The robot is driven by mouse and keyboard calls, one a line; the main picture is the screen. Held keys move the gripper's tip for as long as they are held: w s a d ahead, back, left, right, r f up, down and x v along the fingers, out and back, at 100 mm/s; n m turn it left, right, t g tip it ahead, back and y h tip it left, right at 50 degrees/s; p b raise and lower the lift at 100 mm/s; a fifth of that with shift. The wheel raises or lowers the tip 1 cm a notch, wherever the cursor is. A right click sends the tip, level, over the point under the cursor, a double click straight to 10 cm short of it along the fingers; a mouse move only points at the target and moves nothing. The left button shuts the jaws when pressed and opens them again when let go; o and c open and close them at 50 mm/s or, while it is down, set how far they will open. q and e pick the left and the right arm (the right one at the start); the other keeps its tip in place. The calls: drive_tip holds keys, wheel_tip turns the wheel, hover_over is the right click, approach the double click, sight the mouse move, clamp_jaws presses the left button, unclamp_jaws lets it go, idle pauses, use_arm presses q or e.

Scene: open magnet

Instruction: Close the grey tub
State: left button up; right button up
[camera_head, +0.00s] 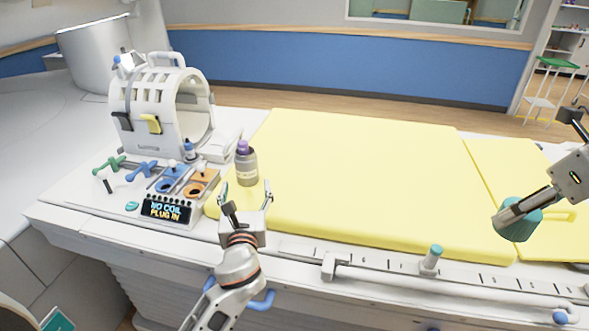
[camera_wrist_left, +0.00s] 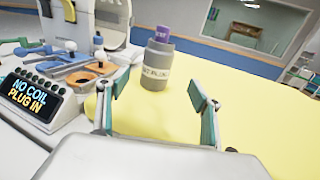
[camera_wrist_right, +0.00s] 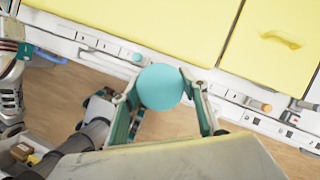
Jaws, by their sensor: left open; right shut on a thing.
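The grey tub (camera_head: 246,168) stands upright on the yellow pad near its left end. A purple-topped object (camera_head: 242,147) sticks up out of its top. The tub shows a printed label in the left wrist view (camera_wrist_left: 157,70). My left gripper (camera_head: 249,200) is open and empty, just in front of the tub, with its fingers pointing towards it and apart from it. My right gripper (camera_wrist_right: 160,86) is shut on a teal round piece (camera_head: 518,222), far right of the tub; the piece shows a flat round face in the right wrist view. Its far side is hidden.
The yellow pad (camera_head: 350,180) is mostly clear between the grippers. A white ring-shaped coil (camera_head: 160,105) stands at the left, behind a "NO COIL PLUG IN" display (camera_head: 166,211) and small blue, green and orange parts. A teal-topped post (camera_head: 432,258) stands on the front rail.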

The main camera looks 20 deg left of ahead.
sight(247, 170)
use_arm(q)
drive_tip(key=shift+s, duration=0.1)
drive_tip(key=shift+x, duration=3.5)
drive_tip(key=shift+f+x, duration=0.25)
drive_tip(key=shift+x, duration=1.05)
drive_tip(key=shift+f+x, duration=0.25)
drive_tip(key=shift+x, duration=1)
drive_tip(key=shift+a, duration=0.15)
drive_tip(key=c, duration=1.6)
drive_tip(key=shift+r, duration=0.15)
